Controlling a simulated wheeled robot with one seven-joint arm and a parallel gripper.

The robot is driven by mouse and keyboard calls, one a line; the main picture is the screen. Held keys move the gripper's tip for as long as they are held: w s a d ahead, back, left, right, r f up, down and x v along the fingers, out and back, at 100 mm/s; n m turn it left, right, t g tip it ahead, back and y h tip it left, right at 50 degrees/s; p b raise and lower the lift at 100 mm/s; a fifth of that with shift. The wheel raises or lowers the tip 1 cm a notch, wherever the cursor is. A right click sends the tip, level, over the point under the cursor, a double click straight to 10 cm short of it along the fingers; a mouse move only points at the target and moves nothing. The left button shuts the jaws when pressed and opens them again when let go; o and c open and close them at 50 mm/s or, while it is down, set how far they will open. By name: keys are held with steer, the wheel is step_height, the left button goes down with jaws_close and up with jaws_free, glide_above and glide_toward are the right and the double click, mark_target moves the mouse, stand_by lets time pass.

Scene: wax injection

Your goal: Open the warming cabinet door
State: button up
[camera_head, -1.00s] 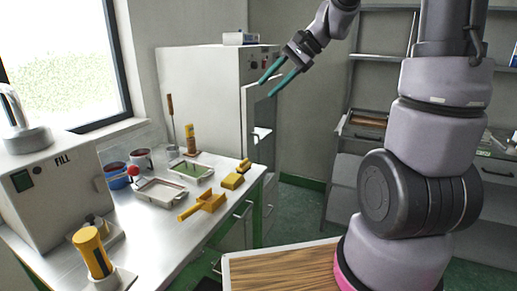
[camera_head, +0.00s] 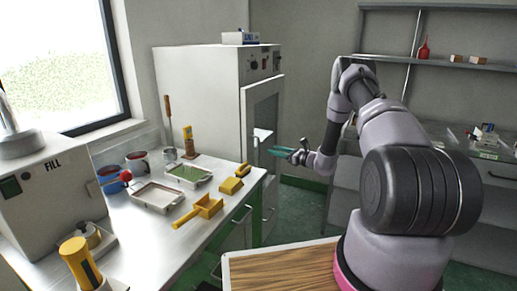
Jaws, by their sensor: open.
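The warming cabinet (camera_head: 195,88) is a tall pale cabinet at the back, left of centre, with control knobs on its upper front. Its door (camera_head: 249,112) has a pale frame and a glass pane and faces right. The door looks shut, though its edge is seen at a slant. A handle (camera_head: 257,141) shows on the door's lower part. My gripper (camera_head: 276,151) has teal fingers. It is open and empty, pointing left at the handle's height. The fingertips are very close to the handle; I cannot tell whether they touch it.
A wood-topped surface (camera_head: 275,268) lies in front of my base. Shelves (camera_head: 450,66) stand at the right. Green floor shows between bench and shelves.

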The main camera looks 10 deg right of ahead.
steer(key=f+x, duration=0.1)
steer(key=x, duration=0.9)
steer(key=shift+w+d+f+m+h, duration=0.2)
steer(key=shift+w+f+m+h, duration=0.1)
steer(key=shift+w, duration=0.15)
jaws_close()
stand_by(1.0)
